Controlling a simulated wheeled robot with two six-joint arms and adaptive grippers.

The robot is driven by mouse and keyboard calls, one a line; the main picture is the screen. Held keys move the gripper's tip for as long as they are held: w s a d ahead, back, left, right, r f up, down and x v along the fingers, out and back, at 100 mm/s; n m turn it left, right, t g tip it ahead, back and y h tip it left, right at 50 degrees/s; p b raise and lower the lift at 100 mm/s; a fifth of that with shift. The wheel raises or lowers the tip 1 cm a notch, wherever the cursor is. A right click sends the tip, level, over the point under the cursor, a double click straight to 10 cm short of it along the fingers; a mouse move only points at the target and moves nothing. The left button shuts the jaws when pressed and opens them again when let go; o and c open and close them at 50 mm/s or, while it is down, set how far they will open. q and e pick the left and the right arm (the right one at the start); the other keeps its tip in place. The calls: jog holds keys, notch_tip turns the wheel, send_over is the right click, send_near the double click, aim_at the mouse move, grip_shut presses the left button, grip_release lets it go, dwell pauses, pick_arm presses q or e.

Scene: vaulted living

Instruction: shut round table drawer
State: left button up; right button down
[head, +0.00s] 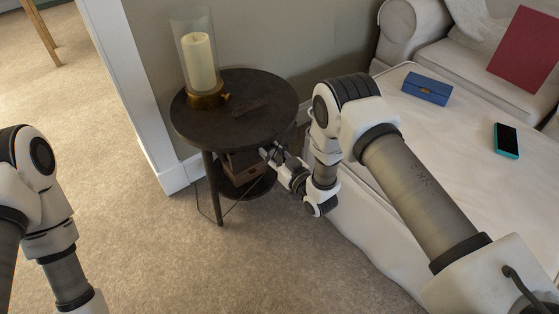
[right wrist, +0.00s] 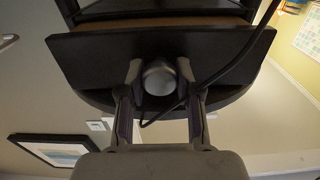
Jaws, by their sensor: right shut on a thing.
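The dark round table (head: 272,92) stands by the wall corner in the head view. Its drawer shows in the right wrist view as a dark flat front (right wrist: 85,55) with a pale round knob (right wrist: 158,78). A strip of lighter wood shows behind the front, so the drawer appears partly out. My right gripper (head: 270,153) is below the table top's front right edge; in the right wrist view its fingers (right wrist: 158,72) are shut on the knob from both sides. The drawer's front is hard to make out in the head view. My left arm shows at the left, its gripper out of frame.
A candle in a glass holder (head: 200,62) and a small dark flat object (head: 249,105) are on the table top. A brown box-like thing (head: 240,163) shows under it. The white sofa (head: 440,130), holding a blue case (head: 427,89) and phone (head: 507,140), is close right. Carpet in front is clear.

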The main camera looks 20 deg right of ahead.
jog(key=x, duration=0.3)
jog(key=shift+w+a+f+b, duration=0.1)
jog(key=shift+w+f+b, duration=0.1)
jog(key=shift+b, duration=0.15)
jog(key=shift+w+r, duration=0.15)
jog(key=shift+w, duration=0.1)
jog(key=shift+r, duration=0.15)
jog(key=c, duration=0.9)
grip_release()
jog(key=shift+w, duration=0.1)
jog(key=shift+o, duration=0.5)
jog(key=shift+a, duration=0.15)
